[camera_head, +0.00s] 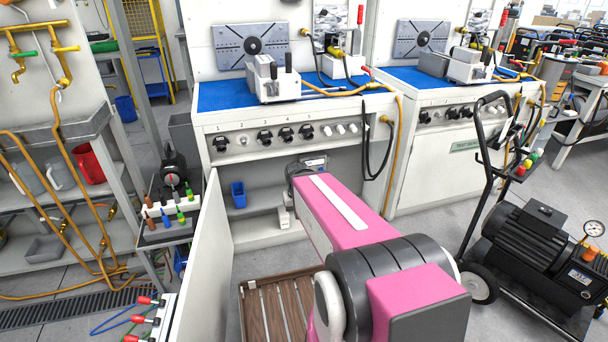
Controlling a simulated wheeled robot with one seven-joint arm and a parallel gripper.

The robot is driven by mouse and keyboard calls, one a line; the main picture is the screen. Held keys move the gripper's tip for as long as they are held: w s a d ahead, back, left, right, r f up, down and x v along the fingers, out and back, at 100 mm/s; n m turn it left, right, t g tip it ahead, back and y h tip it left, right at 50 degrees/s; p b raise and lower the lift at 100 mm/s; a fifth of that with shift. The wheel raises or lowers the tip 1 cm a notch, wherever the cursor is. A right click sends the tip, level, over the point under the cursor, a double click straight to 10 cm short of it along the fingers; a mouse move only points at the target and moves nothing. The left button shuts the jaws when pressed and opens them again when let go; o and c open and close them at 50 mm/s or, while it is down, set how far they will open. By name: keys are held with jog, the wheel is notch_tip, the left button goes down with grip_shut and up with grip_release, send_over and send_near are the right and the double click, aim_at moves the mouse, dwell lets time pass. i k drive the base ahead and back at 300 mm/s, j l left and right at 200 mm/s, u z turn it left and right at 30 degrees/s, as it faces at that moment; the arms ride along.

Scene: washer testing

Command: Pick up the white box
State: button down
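No loose white box stands out clearly in the head view. The closest match is a white block-like fixture (279,91) with grey parts and two black handles, on the blue top of the left bench. A similar white fixture (470,70) sits on the right bench. My pink arm reaches forward from the lower right, low in front of the left bench. Its far end is near the bench's open lower space, below and apart from the white fixture.
A blue bin (238,195) stands in the left bench's lower space. A wooden slatted pallet (275,312) lies on the floor below my arm. A black pump cart (540,250) stands at right. Shelves with a red container (88,163) and hoses are at left.

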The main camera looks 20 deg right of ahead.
aim_at(284, 217)
jog(key=k+u, duration=0.1)
jog(key=k, duration=0.5)
jog(key=k+j, duration=0.15)
jog(key=k, duration=0.5)
jog(key=l+u, duration=0.15)
jog(key=u, duration=1.35)
jog(key=l, duration=0.55)
jog(key=k+l, duration=0.15)
jog(key=l, duration=0.4)
jog(key=l+u, duration=0.1)
jog(key=l, duration=0.45)
jog(key=k+l, duration=0.15)
jog(key=l, duration=0.4)
